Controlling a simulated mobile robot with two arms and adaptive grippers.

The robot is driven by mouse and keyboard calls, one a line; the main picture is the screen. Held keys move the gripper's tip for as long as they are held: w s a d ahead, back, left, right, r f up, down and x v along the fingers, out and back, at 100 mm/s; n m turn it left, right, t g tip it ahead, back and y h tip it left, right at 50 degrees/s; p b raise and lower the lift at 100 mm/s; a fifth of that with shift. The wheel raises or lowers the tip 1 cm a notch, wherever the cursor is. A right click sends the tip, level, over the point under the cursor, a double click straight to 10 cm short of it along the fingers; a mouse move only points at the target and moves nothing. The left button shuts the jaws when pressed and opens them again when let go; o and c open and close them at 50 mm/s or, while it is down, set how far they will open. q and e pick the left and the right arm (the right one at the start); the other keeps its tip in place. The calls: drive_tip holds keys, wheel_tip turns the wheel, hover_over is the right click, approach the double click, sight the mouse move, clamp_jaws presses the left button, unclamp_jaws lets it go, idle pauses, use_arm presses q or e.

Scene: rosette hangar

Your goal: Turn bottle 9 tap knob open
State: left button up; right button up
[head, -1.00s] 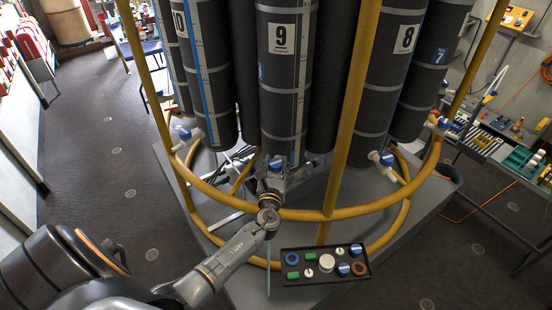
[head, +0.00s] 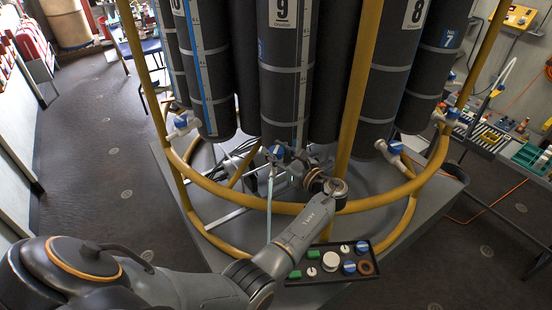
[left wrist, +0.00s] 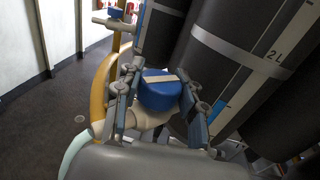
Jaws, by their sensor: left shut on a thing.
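Bottle 9 (head: 284,85) is a dark cylinder with a white number label at the top middle of the head view. Its tap has a blue knob (head: 276,152) below the bottle. In the left wrist view the blue knob (left wrist: 160,92) has a pale stripe across its top and sits on a pale tap body (left wrist: 146,118). My left gripper (head: 285,157) is at this tap, and its two fingers (left wrist: 160,100) are closed on either side of the knob. The stripe's angle to the tap outlet is hard to judge. My right gripper is out of view.
A yellow ring rail (head: 235,197) runs around the bottles, with yellow uprights. A pale hose (head: 270,205) hangs below the tap. Neighbouring taps (head: 183,124) (head: 394,149) stand at both sides. A tray of knobs (head: 333,262) lies below, beside my forearm.

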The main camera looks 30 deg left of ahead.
sight(282, 155)
use_arm(q)
drive_tip(key=shift+n+g+b, duration=0.45)
drive_tip(key=shift+n+g, duration=0.05)
drive_tip(key=shift+g, duration=0.1)
drive_tip(key=o, duration=1.2)
drive_tip(key=d, duration=0.2)
drive_tip(key=s+d, duration=0.1)
drive_tip(key=d, duration=0.4)
drive_tip(key=shift+s+d, duration=0.15)
drive_tip(key=shift+d, duration=0.1)
